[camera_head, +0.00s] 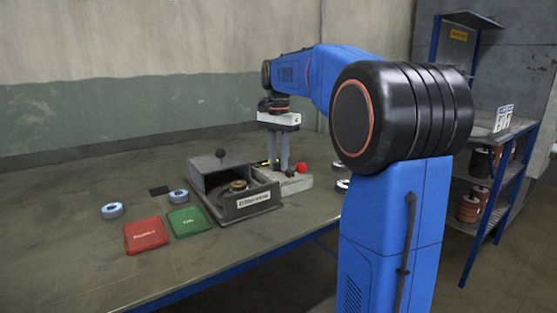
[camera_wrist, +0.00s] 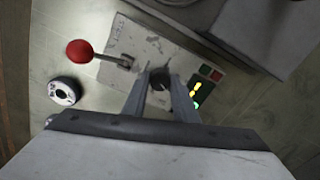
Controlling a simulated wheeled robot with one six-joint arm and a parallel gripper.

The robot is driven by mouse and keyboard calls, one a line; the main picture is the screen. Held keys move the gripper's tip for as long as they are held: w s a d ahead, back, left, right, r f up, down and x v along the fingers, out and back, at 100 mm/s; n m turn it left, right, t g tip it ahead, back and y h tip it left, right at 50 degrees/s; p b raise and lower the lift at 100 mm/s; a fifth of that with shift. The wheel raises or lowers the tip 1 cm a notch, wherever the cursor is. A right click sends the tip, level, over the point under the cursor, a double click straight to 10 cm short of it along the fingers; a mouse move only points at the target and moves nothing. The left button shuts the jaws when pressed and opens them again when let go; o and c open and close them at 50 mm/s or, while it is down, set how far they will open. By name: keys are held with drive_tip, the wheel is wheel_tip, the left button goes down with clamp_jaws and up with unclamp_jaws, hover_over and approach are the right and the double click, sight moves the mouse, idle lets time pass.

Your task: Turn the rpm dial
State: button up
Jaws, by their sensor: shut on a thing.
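The rpm dial (camera_wrist: 160,79) is a small dark round knob on a light grey control panel (camera_wrist: 150,45). In the wrist view it sits between the two fingertips of my gripper (camera_wrist: 162,84), which is shut on it. In the head view my gripper (camera_head: 279,165) points straight down over the grey control box (camera_head: 290,181), and the dial is hidden by the fingers there. The panel also carries a red-ball lever (camera_wrist: 79,52), a lit yellow-green display (camera_wrist: 197,94), and small red and green buttons (camera_wrist: 211,73).
A dark grey open-topped machine box (camera_head: 236,202) with a black-knobbed lid stands just left of the control box. A red pad (camera_head: 146,236), a green pad (camera_head: 189,221) and flap discs (camera_head: 112,211) lie further left. A blue shelf rack (camera_head: 485,200) stands at right.

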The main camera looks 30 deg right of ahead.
sight(279, 163)
drive_tip(key=shift+m, duration=0.4)
drive_tip(key=o, duration=1.1)
wheel_tip(279, 163, up, 18)
drive_tip(key=shift+f, duration=0.25)
idle(0.4)
